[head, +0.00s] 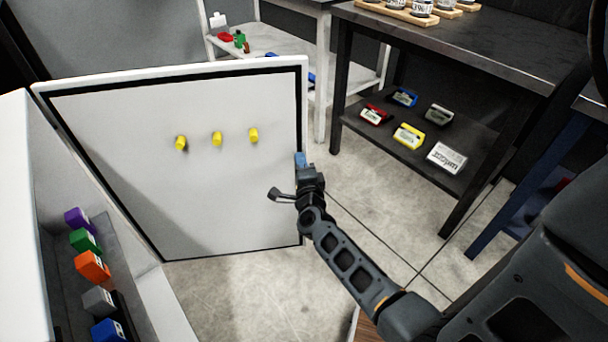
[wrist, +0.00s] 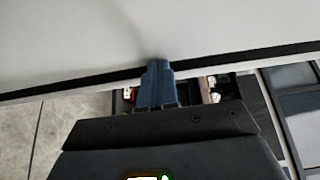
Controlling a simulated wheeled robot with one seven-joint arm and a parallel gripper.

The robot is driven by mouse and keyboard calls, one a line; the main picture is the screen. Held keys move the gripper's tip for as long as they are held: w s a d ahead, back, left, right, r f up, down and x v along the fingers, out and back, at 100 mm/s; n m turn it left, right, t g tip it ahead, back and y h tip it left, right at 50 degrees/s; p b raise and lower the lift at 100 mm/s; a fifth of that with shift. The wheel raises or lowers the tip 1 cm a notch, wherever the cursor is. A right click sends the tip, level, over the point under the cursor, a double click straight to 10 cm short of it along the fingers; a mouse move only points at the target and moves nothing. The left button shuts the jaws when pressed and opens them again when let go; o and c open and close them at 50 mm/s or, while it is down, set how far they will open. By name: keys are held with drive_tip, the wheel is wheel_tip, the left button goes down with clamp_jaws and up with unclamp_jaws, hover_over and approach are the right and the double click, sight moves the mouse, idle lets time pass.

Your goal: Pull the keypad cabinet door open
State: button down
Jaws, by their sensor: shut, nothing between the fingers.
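The keypad cabinet door (head: 200,190) is white with a black seal line and stands swung wide open, its inner face with yellow pegs (head: 217,139) toward the head camera. The cabinet (head: 22,190) is at the left, its inside showing. My gripper (head: 301,160) is at the door's free right edge, its blue fingers shut and empty. In the wrist view the shut fingers (wrist: 158,80) reach the edge of the white door panel (wrist: 130,35); whether they touch it I cannot tell. The keypad and handle are not visible.
Several coloured blocks (head: 93,265) sit inside the cabinet. A dark table (head: 480,40) with a lower shelf of labelled boxes stands at the back right. A white shelf (head: 320,75) stands behind the door. Tiled floor (head: 375,200) is clear between door and table.

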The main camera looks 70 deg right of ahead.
drive_tip(key=shift+x, duration=0.9)
